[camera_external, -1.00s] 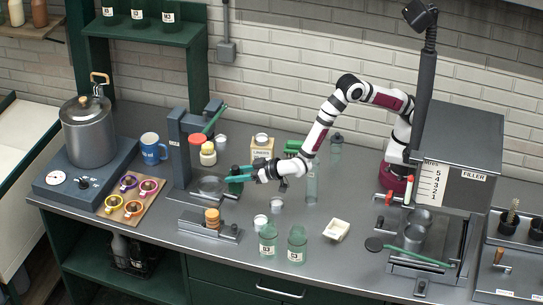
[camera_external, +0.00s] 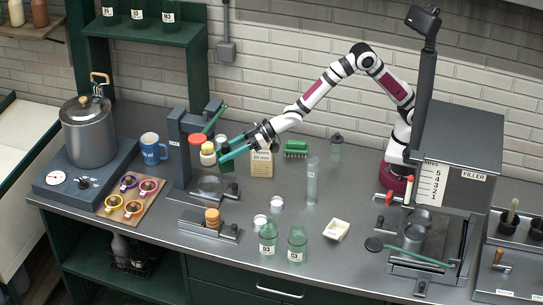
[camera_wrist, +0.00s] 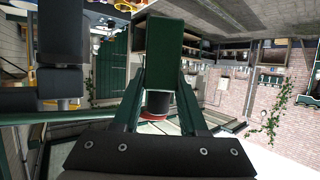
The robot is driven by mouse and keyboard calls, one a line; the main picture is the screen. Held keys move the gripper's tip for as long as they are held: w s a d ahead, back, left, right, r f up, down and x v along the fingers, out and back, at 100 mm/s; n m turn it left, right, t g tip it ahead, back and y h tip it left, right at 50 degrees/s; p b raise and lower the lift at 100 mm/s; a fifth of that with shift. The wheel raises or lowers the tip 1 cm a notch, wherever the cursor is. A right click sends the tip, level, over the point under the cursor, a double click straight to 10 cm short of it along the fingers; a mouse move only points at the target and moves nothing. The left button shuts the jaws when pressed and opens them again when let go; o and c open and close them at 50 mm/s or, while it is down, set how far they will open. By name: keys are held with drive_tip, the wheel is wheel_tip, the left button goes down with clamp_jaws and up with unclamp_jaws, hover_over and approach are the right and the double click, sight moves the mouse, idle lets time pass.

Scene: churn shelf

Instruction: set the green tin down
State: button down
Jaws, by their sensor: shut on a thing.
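My gripper (camera_external: 229,155) is beside the dark grey press, its teal fingers reaching left and slightly down. It is shut on the green tin (camera_external: 227,164), which shows as a small dark shape between and below the fingers, apart from the counter. In the wrist view the dark green tin (camera_wrist: 166,40) sits between the tips of the two green fingers. The fingers hide part of the tin in the outside view, so its exact tilt is hard to tell.
Glass jars (camera_external: 268,240) stand in front.

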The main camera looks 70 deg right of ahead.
drive_tip(key=s+a+n+g+y, duration=0.5)
drive_tip(key=s+a+n+g, duration=0.55)
drive_tip(key=s, duration=0.35)
drive_tip(key=s+d+f+n+g+h, duration=0.2)
drive_tip(key=s+d+f+n+g, duration=0.25)
drive_tip(key=s, duration=0.25)
drive_tip(key=s+d+f+n+g+h, duration=0.1)
drive_tip(key=s+d+f+n+g, duration=0.25)
drive_tip(key=s+n+g, duration=0.2)
drive_tip(key=shift+m+h, duration=0.3)
drive_tip(key=shift+m, duration=0.05)
drive_tip(key=s+a+f, duration=0.2)
drive_tip(key=f, duration=0.1)
drive_tip(key=s+a+f, duration=0.6)
drive_tip(key=f, duration=0.1)
drive_tip(key=shift+s+a, duration=0.2)
drive_tip(key=shift+s, duration=0.05)
drive_tip(key=shift+f, duration=0.3)
drive_tip(key=shift+f, duration=0.15)
